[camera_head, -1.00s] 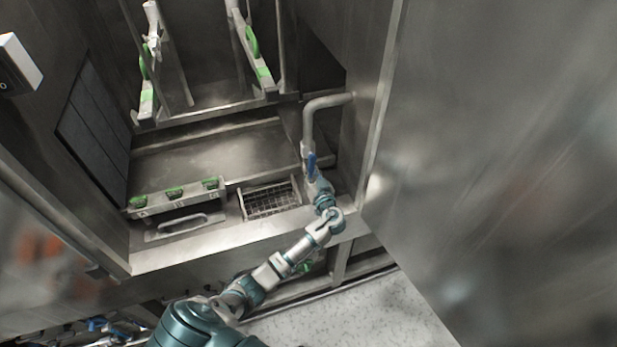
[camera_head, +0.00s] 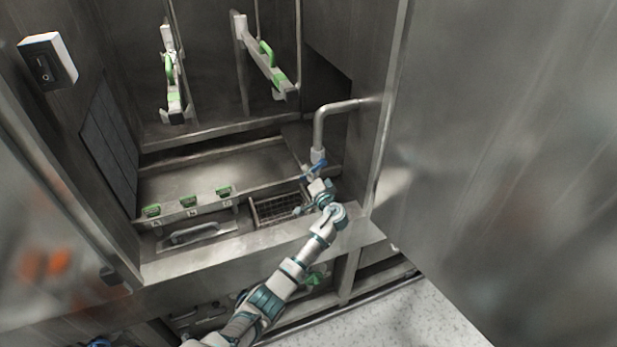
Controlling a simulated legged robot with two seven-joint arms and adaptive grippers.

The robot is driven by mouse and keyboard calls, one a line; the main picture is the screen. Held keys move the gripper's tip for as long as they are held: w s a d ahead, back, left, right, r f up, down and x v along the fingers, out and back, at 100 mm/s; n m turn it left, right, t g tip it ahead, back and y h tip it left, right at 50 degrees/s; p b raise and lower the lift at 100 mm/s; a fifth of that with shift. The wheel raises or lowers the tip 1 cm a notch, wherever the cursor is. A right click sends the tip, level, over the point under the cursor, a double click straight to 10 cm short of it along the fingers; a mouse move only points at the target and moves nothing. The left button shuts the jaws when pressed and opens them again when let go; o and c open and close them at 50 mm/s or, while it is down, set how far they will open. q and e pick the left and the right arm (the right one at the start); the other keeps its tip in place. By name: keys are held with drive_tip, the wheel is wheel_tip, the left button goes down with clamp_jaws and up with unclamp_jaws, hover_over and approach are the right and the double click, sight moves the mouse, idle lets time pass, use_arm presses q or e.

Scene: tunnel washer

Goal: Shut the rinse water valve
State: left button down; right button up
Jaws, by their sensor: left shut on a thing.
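The rinse water valve has a blue lever handle (camera_head: 314,171) on a grey pipe (camera_head: 319,128) that comes out of the right wall and bends down. The handle lies tilted across the pipe. My left gripper (camera_head: 315,183) is at the handle, just below the pipe's lower end, and is shut on it. The fingers are small and partly hidden by the wrist. My left arm (camera_head: 288,272) reaches up to it from the bottom of the view. My right gripper is not in view.
A wire basket (camera_head: 277,208) sits left of the gripper, beside a tray with green clips (camera_head: 188,202) and a recessed handle (camera_head: 194,232). A switch box (camera_head: 47,61) is at upper left. A large steel panel (camera_head: 500,150) bounds the right.

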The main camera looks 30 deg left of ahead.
use_arm(q)
drive_tip(key=shift+s+r+m+p, duration=0.1)
drive_tip(key=shift+r+m+p, duration=0.6)
drive_tip(key=shift+m, duration=0.2)
drive_tip(key=shift+a+r+m+p, duration=0.1)
drive_tip(key=shift+r+m+p, duration=0.05)
drive_tip(key=shift+m+p, duration=0.25)
drive_tip(key=shift+s+r+m+p, duration=0.1)
drive_tip(key=shift+r+m+p, duration=0.2)
drive_tip(key=shift+m+p, duration=0.3)
drive_tip(key=shift+r+m+p, duration=0.3)
drive_tip(key=shift+m+p, duration=0.3)
drive_tip(key=shift+m, duration=0.5)
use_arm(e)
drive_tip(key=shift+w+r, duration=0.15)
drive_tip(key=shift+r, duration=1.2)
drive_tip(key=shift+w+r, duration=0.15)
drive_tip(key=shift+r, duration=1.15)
